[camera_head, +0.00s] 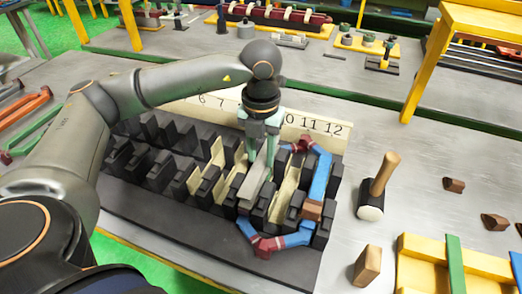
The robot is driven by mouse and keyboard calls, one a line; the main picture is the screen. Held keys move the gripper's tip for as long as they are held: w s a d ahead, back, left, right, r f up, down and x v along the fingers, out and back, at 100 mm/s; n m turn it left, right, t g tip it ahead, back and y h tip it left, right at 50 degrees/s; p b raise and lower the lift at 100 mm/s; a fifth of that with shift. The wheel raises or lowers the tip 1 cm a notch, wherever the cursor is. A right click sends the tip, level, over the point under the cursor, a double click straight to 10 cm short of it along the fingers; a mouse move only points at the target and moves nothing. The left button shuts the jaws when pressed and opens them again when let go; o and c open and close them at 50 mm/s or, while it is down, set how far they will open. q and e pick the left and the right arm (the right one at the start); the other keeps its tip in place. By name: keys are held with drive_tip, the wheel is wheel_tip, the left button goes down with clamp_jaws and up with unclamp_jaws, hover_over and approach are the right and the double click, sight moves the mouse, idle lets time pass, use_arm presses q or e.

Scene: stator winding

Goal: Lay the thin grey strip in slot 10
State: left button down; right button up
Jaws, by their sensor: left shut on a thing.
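The thin grey strip (252,184) lies lengthwise along a slot of the black stator block (200,224). My left gripper (261,172) points down from above and is shut on the strip. The strip lines up roughly with the label 10 on the number board (318,126), whose first digit is hidden by my gripper. I cannot tell whether the strip rests in the slot or hangs just above it. A blue coil (320,178) with red and brown parts loops around the right end of the block. My right gripper is out of view.
Cream liners (217,152) stand in some neighbouring slots. A mallet (377,188) stands right of the block, with brown wedges (367,266) around it. A yellow tray (412,272) is at the lower right. The table between block and wedges is mostly clear.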

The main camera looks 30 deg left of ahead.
sight(261, 162)
use_arm(q)
drive_tip(key=shift+f+b, duration=0.45)
drive_tip(key=shift+f, duration=0.05)
idle(0.4)
drive_tip(key=shift+f+b, duration=0.35)
drive_tip(key=shift+f, duration=0.05)
drive_tip(key=shift+f+b, duration=0.6)
drive_tip(key=shift+f, duration=0.05)
idle(0.7)
drive_tip(key=shift+c, duration=2.3)
unclamp_jaws()
drive_tip(key=shift+r, duration=0.2)
drive_tip(key=shift+r+p, duration=0.5)
drive_tip(key=shift+r, duration=0.1)
